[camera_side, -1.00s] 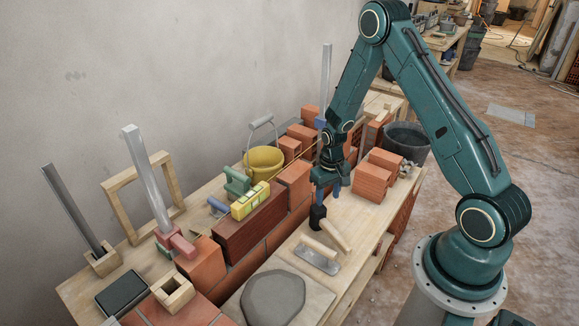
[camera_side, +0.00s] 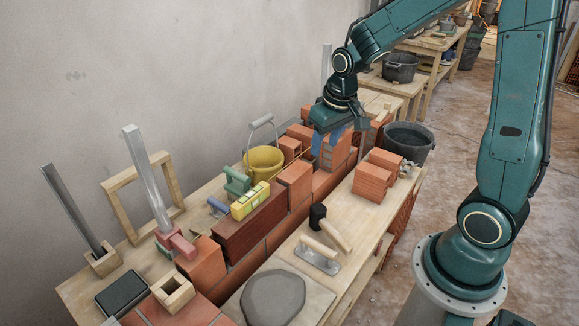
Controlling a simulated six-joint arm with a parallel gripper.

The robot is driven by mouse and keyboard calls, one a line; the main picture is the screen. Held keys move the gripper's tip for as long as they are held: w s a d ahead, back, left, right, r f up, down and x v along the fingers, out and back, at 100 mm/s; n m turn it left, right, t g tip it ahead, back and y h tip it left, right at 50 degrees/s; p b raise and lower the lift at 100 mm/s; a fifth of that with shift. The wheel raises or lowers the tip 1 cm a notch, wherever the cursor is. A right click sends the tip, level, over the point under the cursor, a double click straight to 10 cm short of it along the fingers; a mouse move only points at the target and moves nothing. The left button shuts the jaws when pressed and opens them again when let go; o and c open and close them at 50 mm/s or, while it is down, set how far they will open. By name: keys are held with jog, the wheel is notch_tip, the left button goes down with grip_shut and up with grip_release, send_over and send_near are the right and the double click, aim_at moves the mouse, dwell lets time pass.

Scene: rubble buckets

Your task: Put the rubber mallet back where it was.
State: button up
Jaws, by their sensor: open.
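The rubber mallet (camera_side: 332,231) lies on the wooden bench top, its black head at the upper left and its pale wooden handle slanting down to the right. It lies just beyond a trowel-like float (camera_side: 318,256) with a wooden handle. My gripper (camera_side: 333,148) is open and empty. It is over the bricks at the back of the bench, well above and apart from the mallet. The mallet is fully in view.
A yellow bucket (camera_side: 264,162) stands among the bricks at the back. Stacked orange bricks (camera_side: 372,180) sit on the bench to the right of the mallet. A dark bucket (camera_side: 410,143) stands beyond the bench.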

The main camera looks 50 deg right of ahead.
jog(key=s+a+r+n+t, duration=0.1)
jog(key=s+a+r, duration=0.3)
jog(key=s+r, duration=0.2)
jog(key=s+a+r+n+t, duration=0.1)
jog(key=s+a+r, duration=0.3)
jog(key=s, duration=0.7)
notch_tip(320, 180, up, 3)
jog(key=shift+s+f+t+y, duration=0.2)
jog(key=shift+t+y, duration=0.1)
jog(key=shift+t, duration=0.2)
